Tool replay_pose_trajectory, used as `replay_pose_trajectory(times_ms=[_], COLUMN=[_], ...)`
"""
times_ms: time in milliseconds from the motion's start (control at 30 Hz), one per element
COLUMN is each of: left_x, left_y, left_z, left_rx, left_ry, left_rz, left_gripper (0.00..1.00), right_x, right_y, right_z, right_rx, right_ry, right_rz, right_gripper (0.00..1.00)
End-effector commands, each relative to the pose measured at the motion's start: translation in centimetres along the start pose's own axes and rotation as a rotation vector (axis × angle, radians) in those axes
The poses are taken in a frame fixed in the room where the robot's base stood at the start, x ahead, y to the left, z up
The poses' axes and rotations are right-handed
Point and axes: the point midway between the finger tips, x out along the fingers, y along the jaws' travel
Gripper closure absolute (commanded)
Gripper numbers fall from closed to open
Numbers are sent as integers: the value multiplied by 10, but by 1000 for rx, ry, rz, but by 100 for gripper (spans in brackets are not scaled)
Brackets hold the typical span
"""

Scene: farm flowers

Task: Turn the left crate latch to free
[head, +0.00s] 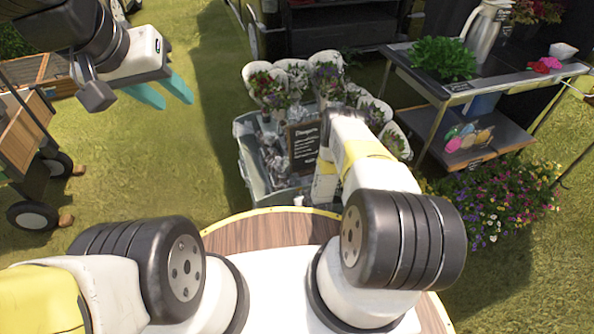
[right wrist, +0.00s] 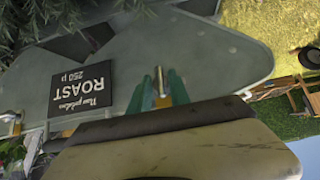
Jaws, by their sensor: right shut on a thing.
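A grey-green crate (head: 252,165) holding wrapped bouquets stands on the grass beyond my base. In the right wrist view, its pale metal wall (right wrist: 215,55) appears upside down with a dark label reading ROAST. My right gripper (right wrist: 160,92) has its teal fingers on either side of a small metal latch (right wrist: 159,80) with a brass-coloured base, and is shut on it. A second latch (right wrist: 14,122) shows at the wall's other end, at the picture's left. In the head view my right arm hides the right fingertips. My left gripper (head: 175,98) is open and empty above the grass at upper left.
A dark-topped table (head: 400,62) with a potted plant and a jug stands at the right. Colourful flowers (head: 490,205) grow below it. A wooden cart (head: 25,135) stands at the left. Grass between cart and crate is clear.

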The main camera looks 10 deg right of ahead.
Motion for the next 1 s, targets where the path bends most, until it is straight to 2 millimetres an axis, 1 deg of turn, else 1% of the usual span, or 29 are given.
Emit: replay_pose_trajectory(times_ms=[467, 500, 600, 867, 1000], left_x=[0, 0, 0, 0, 0], left_y=[0, 0, 0, 0, 0], left_z=[0, 0, 0, 0, 0], left_rx=[0, 0, 0, 0, 0], left_ry=[0, 0, 0, 0, 0], left_rz=[0, 0, 0, 0, 0], left_gripper=[64, 64, 64, 64, 64], right_x=[0, 0, 0, 0, -6], right_y=[0, 0, 0, 0, 0], right_z=[1, 0, 0, 0, 0], right_rx=[-12, -11, -11, -11, -11], right_ry=[0, 0, 0, 1, 0], right_rz=[12, 12, 12, 12, 12], right_gripper=[100, 75, 58, 58, 58])
